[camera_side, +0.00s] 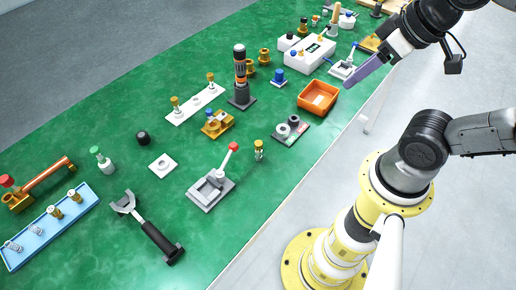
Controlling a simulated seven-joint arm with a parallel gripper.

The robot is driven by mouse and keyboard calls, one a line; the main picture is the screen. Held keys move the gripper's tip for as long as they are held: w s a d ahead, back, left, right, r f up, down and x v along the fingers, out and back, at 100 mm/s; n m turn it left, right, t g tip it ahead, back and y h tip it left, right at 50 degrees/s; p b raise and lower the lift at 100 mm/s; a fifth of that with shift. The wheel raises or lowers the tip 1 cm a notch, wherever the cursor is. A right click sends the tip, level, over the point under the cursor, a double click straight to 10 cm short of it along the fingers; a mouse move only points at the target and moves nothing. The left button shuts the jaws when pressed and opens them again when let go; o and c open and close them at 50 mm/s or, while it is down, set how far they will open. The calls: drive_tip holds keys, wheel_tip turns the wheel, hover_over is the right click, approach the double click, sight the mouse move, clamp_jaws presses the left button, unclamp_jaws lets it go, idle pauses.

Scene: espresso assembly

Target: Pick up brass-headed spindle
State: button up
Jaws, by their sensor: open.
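Several small brass-headed pieces show, and I cannot tell for sure which is the brass-headed spindle. One small brass-topped piece (258,150) stands upright alone on the green table. Brass-topped pieces (55,211) also lie in the light blue tray (24,250) at the lower left. My gripper (349,84) hangs at the upper right, above the table's right edge. Its lavender fingers show nearly edge-on, open, with nothing seen between them, apart from all of these pieces.
An orange bin (317,98) is the nearest container to my gripper. A grey red-knobbed lever fixture (211,188), a portafilter (148,226) and a dark stand with an orange-banded column (241,80) stand on the table. Green surface is clear at the front, right of the portafilter.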

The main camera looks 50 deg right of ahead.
idle(0.4)
drive_tip(key=shift+o, duration=1.2)
